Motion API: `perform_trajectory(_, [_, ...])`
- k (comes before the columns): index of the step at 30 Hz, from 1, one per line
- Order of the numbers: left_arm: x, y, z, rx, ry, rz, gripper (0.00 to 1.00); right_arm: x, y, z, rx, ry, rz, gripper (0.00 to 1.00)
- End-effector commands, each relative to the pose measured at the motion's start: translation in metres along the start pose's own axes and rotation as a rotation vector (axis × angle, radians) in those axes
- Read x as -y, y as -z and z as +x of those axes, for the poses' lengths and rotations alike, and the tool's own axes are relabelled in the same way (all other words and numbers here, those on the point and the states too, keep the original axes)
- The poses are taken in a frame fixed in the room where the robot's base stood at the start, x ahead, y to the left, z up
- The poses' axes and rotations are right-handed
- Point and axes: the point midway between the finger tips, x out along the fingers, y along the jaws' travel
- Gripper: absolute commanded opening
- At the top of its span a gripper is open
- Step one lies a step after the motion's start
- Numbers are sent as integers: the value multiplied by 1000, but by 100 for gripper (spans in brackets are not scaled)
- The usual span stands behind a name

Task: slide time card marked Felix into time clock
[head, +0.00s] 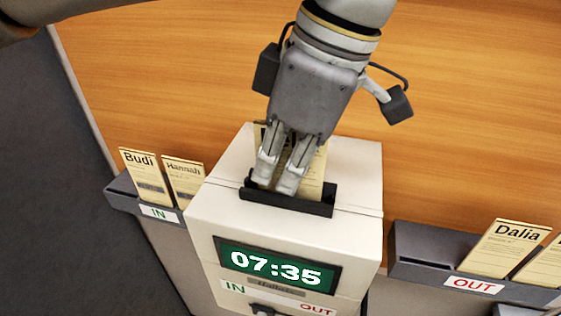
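The time clock (230,216) is a cream box with a green display reading 07:35. A dark slot holder (318,207) sits on its top. A pale yellow time card (317,162) stands upright in this holder. My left gripper (274,182) points down over the clock, its fingertips close together at the card, just above the holder. The fingers cover much of the card, and its name cannot be read. I cannot tell whether the fingers pinch the card or only stand against it. My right gripper is out of view.
An IN rack (122,193) at left holds cards marked Budi (146,176) and Hannah (184,182). An OUT rack (418,254) at right holds a card marked Dalia (503,249) and another cut off by the edge. A wood-grain panel (180,75) lies behind the clock.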

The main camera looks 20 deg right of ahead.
Motion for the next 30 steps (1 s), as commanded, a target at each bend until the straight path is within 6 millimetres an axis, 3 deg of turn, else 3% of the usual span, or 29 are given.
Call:
perform_trajectory(9, [2, -2, 5, -3, 9, 7, 0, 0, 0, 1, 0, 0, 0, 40])
perform_trajectory(16, [2, -3, 7, -4, 12, 10, 29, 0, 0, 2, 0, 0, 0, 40])
perform_trajectory(30, [2, -3, -1, -1, 10, 8, 30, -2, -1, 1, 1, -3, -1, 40])
